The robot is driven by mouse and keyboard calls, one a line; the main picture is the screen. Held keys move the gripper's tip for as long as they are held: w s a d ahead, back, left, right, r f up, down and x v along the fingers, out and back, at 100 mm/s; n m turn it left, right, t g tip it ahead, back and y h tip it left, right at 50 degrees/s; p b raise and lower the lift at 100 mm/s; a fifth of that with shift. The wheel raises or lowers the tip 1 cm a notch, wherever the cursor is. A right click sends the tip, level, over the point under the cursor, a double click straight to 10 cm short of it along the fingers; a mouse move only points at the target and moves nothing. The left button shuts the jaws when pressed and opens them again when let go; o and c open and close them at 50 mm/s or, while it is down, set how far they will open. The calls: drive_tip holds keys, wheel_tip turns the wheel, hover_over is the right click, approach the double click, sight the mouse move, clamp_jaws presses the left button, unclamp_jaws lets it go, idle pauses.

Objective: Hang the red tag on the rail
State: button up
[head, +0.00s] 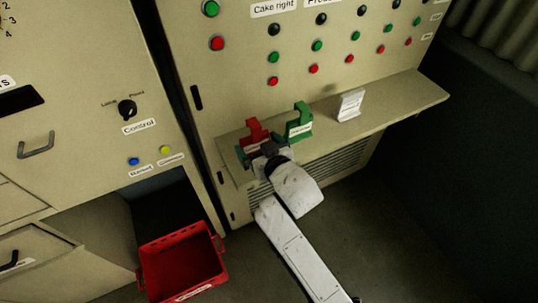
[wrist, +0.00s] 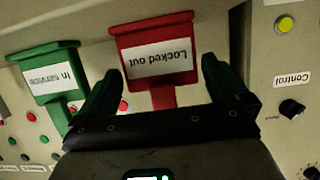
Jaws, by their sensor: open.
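The red tag (head: 254,131) stands at the left end of the panel's ledge in the head view. In the wrist view the red tag (wrist: 160,60) appears upside down with a white "Locked out" label. My gripper (wrist: 161,70) is open, its two dark green fingers on either side of the tag's narrower part, with gaps showing. In the head view my gripper (head: 258,150) is at the tag and hides its lower part. I cannot make out a rail for certain in either view.
A green "In service" tag (head: 300,122) stands close to the right of the red tag, and a white tag (head: 350,106) stands farther right on the ledge (head: 400,103). A red crate (head: 182,262) is on the floor at left. Buttons cover the panel above.

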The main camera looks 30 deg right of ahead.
drive_tip(key=v, duration=0.7)
drive_tip(key=shift+s, duration=0.2)
drive_tip(key=s+d+f+g, duration=0.2)
drive_tip(key=s+f+g, duration=0.2)
drive_tip(key=s, duration=0.5)
drive_tip(key=s+d+f+g, duration=0.3)
drive_tip(key=s+f+g, duration=0.1)
drive_tip(key=s, duration=0.5)
drive_tip(key=s+d+f+g, duration=0.3)
drive_tip(key=s+f+g, duration=0.1)
drive_tip(key=s, duration=0.5)
drive_tip(key=shift+s+d+f+m+g, duration=0.3)
drive_tip(key=shift+s+g, duration=0.1)
drive_tip(key=shift+g, duration=0.1)
drive_tip(key=shift+w+a, duration=0.1)
